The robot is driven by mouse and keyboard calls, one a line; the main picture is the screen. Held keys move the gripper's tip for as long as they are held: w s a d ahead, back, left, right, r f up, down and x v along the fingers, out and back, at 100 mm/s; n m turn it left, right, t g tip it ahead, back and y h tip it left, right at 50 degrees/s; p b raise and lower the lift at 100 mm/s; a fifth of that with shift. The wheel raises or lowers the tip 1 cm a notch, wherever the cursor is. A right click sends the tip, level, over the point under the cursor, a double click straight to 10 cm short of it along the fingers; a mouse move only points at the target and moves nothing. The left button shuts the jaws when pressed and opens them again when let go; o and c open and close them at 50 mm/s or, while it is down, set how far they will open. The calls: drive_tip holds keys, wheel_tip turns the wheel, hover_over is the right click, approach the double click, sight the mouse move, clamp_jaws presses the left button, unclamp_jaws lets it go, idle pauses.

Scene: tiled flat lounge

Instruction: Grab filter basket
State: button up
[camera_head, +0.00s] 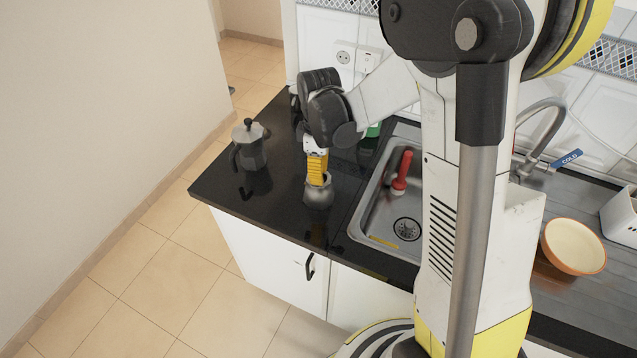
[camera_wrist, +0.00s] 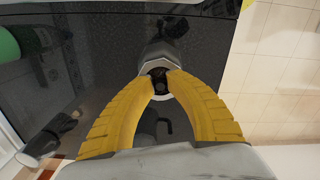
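A small grey metal pot part (camera_head: 318,194) stands on the black counter below my gripper (camera_head: 317,182). In the wrist view, its faceted metal body (camera_wrist: 158,52) and round, dark opening lie at my yellow fingertips (camera_wrist: 158,74). The tips are a small gap apart at the rim. I cannot tell whether they press on anything. The filter basket cannot be clearly told apart from this pot part; the fingers partly cover the opening. A grey moka pot (camera_head: 250,146) with a black handle stands upright to the left.
A steel sink (camera_head: 365,226) with a red-handled brush (camera_head: 402,172) lies right of the pot part. A green object (camera_head: 374,130) stands behind. An orange-rimmed bowl (camera_head: 573,247) is far right. The black counter (camera_head: 280,205) is clear between the two metal pieces.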

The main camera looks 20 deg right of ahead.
drive_tip(key=shift+c, duration=0.4)
clamp_jaws()
drive_tip(key=shift+r, duration=0.25)
drive_tip(key=shift+s+r+p, duration=0.1)
drive_tip(key=shift+r+p, duration=0.8)
drive_tip(key=shift+r, duration=1.1)
drive_tip(key=s+d+r+p, duration=0.3)
drive_tip(key=s+d+r, duration=0.3)
drive_tip(key=s+d, duration=0.2)
drive_tip(key=shift+d+r, duration=0.15)
drive_tip(key=shift+r, duration=0.15)
